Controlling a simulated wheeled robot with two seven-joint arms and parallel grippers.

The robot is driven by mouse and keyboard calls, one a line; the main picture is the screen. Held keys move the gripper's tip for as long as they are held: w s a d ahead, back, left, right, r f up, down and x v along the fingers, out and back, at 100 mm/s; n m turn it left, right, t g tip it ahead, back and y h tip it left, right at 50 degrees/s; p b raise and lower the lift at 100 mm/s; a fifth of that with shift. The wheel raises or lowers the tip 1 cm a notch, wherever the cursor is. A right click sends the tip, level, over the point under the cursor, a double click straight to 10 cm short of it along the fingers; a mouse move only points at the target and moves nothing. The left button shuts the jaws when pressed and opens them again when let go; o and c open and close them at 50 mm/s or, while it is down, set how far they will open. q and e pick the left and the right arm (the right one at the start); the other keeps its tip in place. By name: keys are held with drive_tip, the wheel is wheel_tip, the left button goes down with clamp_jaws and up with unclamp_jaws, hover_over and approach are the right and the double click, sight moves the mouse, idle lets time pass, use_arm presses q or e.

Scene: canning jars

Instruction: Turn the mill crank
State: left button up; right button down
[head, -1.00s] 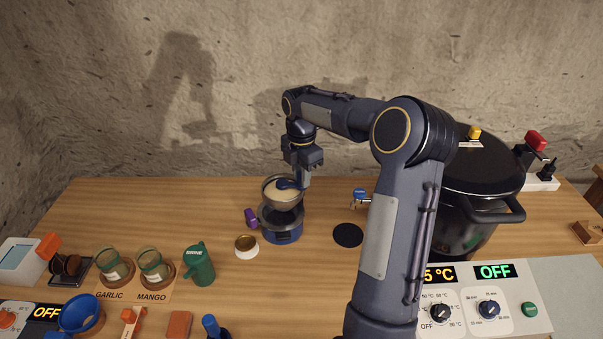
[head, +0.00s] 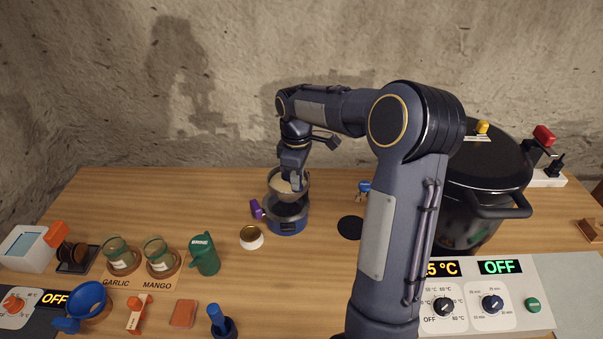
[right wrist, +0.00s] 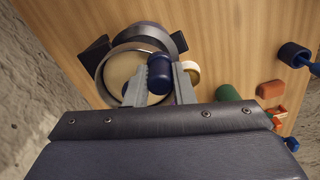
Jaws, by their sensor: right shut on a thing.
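The mill (head: 287,217) stands on the table in the middle of the head view, with a blue base and a metal bowl on top holding pale contents (right wrist: 118,72). The crank's arm is mostly hidden by the gripper in the head view. My left gripper is not in view.
A purple-handled piece (head: 256,208) and a small white jar lid (head: 251,237) are close to the mill's left. A green mug (head: 205,254) and two labelled jars stand farther left. A black disc (head: 350,228) and a large black pot (head: 470,195) are to the right.

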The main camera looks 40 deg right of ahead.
drive_tip(key=a+m, duration=0.1)
drive_tip(key=m, duration=0.1)
drive_tip(key=w+a+m, duration=0.1)
drive_tip(key=m, duration=0.2)
drive_tip(key=shift+a, duration=0.15)
drive_tip(key=shift+m, duration=0.3)
idle(0.3)
drive_tip(key=c, duration=1.2)
unclamp_jaws()
drive_tip(key=shift+c, duration=0.2)
wheel_tip(320, 180, up, 8)
